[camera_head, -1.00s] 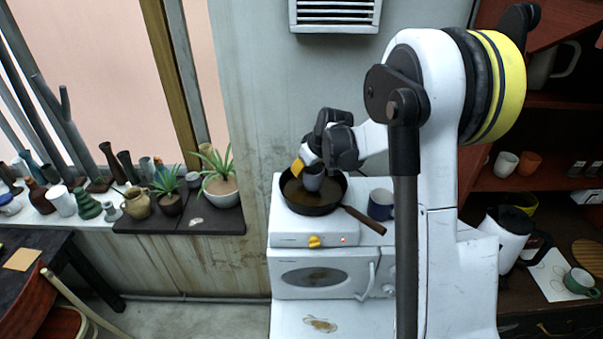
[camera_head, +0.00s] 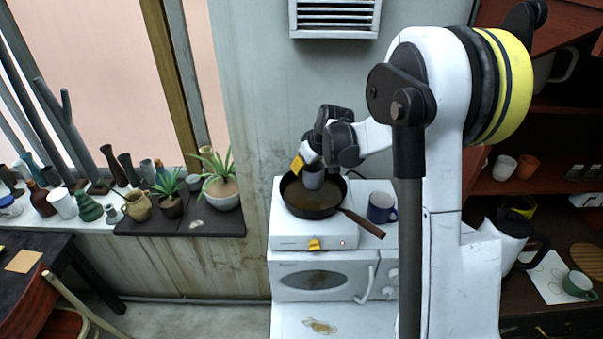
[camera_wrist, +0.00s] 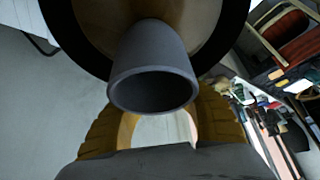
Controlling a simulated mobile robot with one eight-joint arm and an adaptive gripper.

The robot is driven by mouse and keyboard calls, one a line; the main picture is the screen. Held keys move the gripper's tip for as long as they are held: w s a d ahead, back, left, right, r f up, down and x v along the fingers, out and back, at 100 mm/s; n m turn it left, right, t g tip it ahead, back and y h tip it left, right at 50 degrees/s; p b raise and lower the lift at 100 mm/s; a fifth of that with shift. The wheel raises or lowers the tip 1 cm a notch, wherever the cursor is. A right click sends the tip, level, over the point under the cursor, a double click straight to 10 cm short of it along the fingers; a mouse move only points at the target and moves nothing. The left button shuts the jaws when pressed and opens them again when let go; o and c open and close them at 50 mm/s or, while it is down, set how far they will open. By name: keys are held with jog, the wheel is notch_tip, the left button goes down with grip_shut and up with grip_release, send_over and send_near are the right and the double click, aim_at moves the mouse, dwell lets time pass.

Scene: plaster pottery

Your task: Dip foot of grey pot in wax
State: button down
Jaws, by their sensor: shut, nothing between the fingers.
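The grey pot (camera_head: 313,179) is upright over the pan (camera_head: 345,202) of brownish wax. In the wrist view the pot (camera_wrist: 150,70) shows its dark open mouth towards me, with its foot pointing away to the pan (camera_wrist: 62,35). Whether the foot touches the wax is hidden. My gripper (camera_head: 301,165) is at the pot's left side, with a yellow finger showing. In the wrist view its two yellow fingers curve in behind the pot's rim. The fingertips are hidden by the pot. My gripper is shut, and I see no clear grip on the pot.
The pan sits on a white hotplate (camera_head: 290,243) with a yellow knob (camera_head: 314,245), above a small white oven (camera_head: 318,279). A blue mug (camera_head: 382,208) stands right of the pan, near the pan's handle. Potted plants and several vessels line the left sill.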

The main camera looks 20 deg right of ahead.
notch_tip(320, 180, up, 6)
jog(key=p, duration=0.3)
jog(key=shift+r, duration=0.25)
